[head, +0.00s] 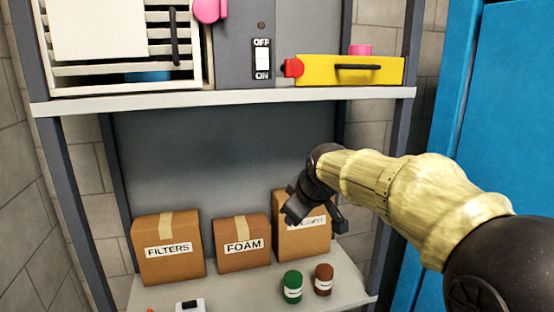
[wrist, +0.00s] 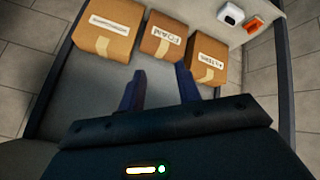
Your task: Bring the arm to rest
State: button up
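My arm reaches in from the right in the head view. My gripper (head: 316,218) hangs in front of the lower shelf bay, overlapping the rightmost cardboard box (head: 290,240). In the wrist view my gripper (wrist: 160,86) has its two dark fingers apart with nothing between them. The box labelled FOAM (head: 243,244) and the box labelled FILTERS (head: 168,248) stand to the left of it. The rightmost box's label is partly covered by my gripper.
The lower shelf (head: 250,292) also holds a green jar (head: 292,287), a brown jar (head: 323,279) and a white device (head: 190,305). The upper shelf (head: 230,99) carries a slatted unit, an OFF/ON switch (head: 262,60) and a yellow drawer (head: 320,74). A blue panel (head: 510,110) stands right.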

jog(key=s+d+f+m+g+h+b, duration=0.1)
jog(key=s+d+f+m, duration=0.4)
jog(key=s+f, duration=0.6)
jog(key=s+d+f+m+g+h+b, duration=0.1)
jog(key=s+d+f+m+g, duration=0.2)
jog(key=s+f, duration=0.8)
notch_tip(320, 180, down, 4)
jog(key=d+m, duration=0.2)
jog(key=shift+d+g, duration=0.35)
jog(key=shift+g, duration=0.05)
jog(key=shift+c, duration=0.2)
